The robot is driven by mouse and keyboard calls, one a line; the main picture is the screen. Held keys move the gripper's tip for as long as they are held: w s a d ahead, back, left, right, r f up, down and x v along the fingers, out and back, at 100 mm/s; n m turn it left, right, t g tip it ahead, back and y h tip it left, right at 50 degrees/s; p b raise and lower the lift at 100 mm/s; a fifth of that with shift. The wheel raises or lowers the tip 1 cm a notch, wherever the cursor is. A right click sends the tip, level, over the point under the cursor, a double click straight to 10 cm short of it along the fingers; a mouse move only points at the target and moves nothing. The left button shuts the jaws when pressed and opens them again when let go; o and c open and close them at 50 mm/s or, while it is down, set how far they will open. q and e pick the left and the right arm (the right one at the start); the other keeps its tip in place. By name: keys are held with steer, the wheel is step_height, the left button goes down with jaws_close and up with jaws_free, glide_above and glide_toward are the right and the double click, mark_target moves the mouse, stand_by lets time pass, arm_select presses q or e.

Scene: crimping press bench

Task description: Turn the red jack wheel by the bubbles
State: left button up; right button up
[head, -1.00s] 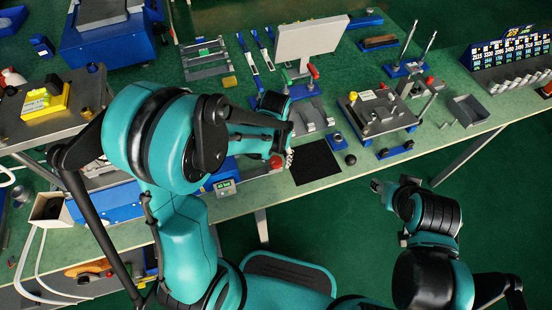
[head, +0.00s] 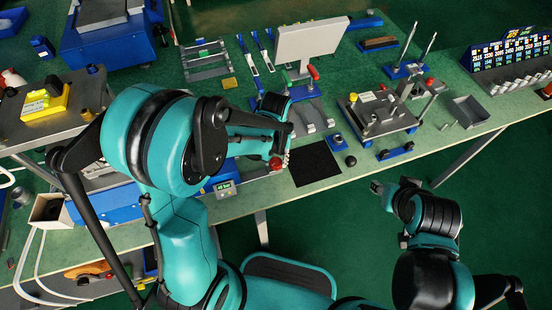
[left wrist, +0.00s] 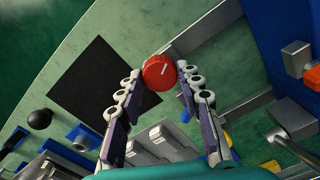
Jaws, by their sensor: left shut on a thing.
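A red wheel (head: 276,163) with a knob shape sits at the front edge of the bench, left of the black mat. In the left wrist view the red wheel (left wrist: 159,72) shows a white line on its face. My left gripper (head: 284,157) is at the wheel; in the wrist view its two fingertips (left wrist: 160,78) are on either side of the wheel, shut on it. My right gripper (head: 377,188) hangs in front of the bench, away from everything; its fingers are too small to read.
A black mat (head: 316,162) lies to the right of the wheel. A metal fixture (head: 381,116) with a red knob stands farther right. The floor before the bench is free.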

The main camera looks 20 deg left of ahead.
mark_target(276, 162)
arm_select(q)
steer(key=n, duration=0.4)
steer(key=shift+n, duration=1.8)
steer(key=o, duration=1.2)
steer(key=shift+c, duration=0.2)
step_height(276, 162, up, 12)
